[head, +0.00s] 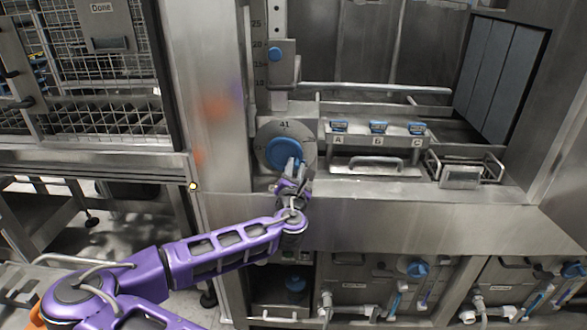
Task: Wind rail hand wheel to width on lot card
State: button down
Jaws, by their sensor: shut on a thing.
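I cannot make out a lot card with a readable width.
A ledge with blue-topped pieces marked A, B and C (378,128) lies right of the wheel, above a bar handle (366,162). A small wire-framed box (462,170) stands further right. A mesh cage (105,60) with a "Done" sign is at the left. Cabinets with pipes sit below.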

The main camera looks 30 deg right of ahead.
aim_at(296, 150)
notch_tip(296, 150, up, 2)
jog(key=n+p, duration=0.1)
jog(key=n, duration=0.3)
jog(key=shift+s+d, duration=0.1)
jog(key=shift+d, duration=0.05)
jog(key=shift+r+n+p, duration=0.3)
jog(key=shift+n+p, duration=0.15)
jog(key=shift+n, duration=0.6)
jog(key=shift+r+n+p, duration=0.3)
jog(key=shift+n+p, duration=0.15)
jog(key=shift+n, duration=0.6)
jog(key=shift+a, duration=0.2)
jog(key=c, duration=0.7)
grip_release()
jog(key=shift+f, duration=0.1)
jog(key=shift+f, duration=0.1)
